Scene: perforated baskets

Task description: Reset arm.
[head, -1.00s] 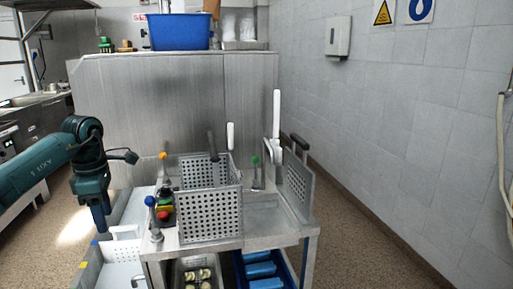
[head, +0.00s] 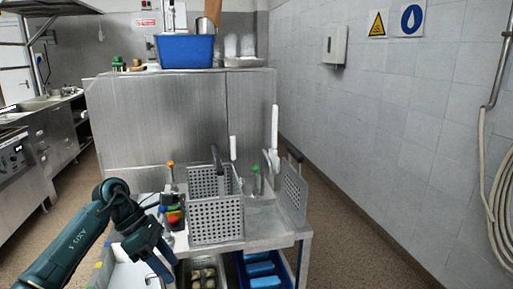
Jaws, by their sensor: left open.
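My left arm comes in from the lower left in the head view. My left gripper (head: 160,262) is open and points down, beside the left edge of the metal workstation (head: 262,243). I see nothing between its fingers. A perforated metal basket (head: 215,219) with a dark handle stands upright on the workstation, right of the gripper and apart from it. A second perforated basket (head: 294,193) is at the right end, seen nearly edge-on. My right gripper is not in the picture.
Coloured buttons (head: 174,215) sit at the workstation's left edge, close to my left gripper. Below are a blue crate (head: 287,262) and a tray of small round items (head: 203,276). A white surface (head: 128,274) lies at lower left. A steel cabinet stands behind; the right floor is clear.

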